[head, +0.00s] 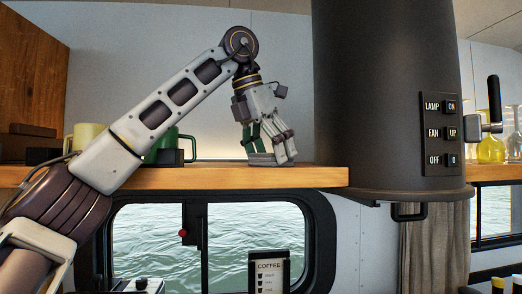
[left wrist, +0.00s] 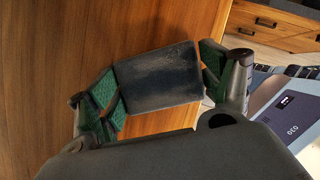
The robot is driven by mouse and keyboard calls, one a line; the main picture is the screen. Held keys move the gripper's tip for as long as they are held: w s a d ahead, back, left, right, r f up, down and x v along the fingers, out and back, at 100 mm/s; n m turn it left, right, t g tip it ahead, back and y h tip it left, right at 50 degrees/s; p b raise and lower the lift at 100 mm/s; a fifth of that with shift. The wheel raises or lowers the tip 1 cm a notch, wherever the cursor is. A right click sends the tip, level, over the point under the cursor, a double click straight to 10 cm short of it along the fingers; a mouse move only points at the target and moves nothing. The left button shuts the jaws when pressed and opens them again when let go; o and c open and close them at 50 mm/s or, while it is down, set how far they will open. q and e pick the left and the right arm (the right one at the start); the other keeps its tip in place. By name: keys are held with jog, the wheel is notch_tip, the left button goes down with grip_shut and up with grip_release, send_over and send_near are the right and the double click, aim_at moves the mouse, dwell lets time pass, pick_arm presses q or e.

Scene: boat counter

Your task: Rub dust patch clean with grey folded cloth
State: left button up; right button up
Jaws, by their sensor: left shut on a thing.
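My left gripper (head: 268,150) reaches down to the wooden shelf (head: 315,177) near its right end. It is shut on the grey folded cloth (head: 261,160), which rests low at the shelf top. In the left wrist view the cloth (left wrist: 160,76) is a dark grey block with darker smudges, between the green-padded fingers (left wrist: 158,85). I cannot make out a dust patch on the bare wood; part of the shelf is hidden by the cloth and gripper. My right gripper is not in view.
A green mug (head: 166,147) and a pale yellow mug (head: 87,138) stand left on the shelf, partly behind my arm. A dark cylindrical hood (head: 385,90) with labelled switches stands close on the right. A window (head: 235,240) is below. Yellow glassware (head: 491,148) is far right.

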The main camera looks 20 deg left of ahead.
pick_arm(q)
jog(key=shift+w+d+f, duration=0.15)
jog(key=shift+d+f, duration=0.05)
jog(key=shift+f, duration=0.15)
dwell(0.3)
jog(key=shift+s+a+r, duration=0.1)
jog(key=shift+s+a, duration=0.35)
jog(key=shift+a, duration=0.35)
dwell(0.3)
jog(key=shift+s+a, duration=0.1)
jog(key=shift+a, duration=0.1)
jog(key=shift+s+a+r, duration=0.1)
jog(key=shift+s+a, duration=0.2)
jog(key=shift+a, duration=0.55)
jog(key=shift+s+a, duration=0.3)
jog(key=shift+a, duration=0.5)
jog(key=shift+a, duration=0.15)
jog(key=shift+s+a+f, duration=0.15)
jog(key=shift+s+a, duration=0.15)
jog(key=shift+a, duration=0.45)
jog(key=shift+s+a+f, duration=0.15)
jog(key=shift+s+a, duration=0.1)
jog(key=shift+a, duration=0.5)
jog(key=shift+r, duration=0.1)
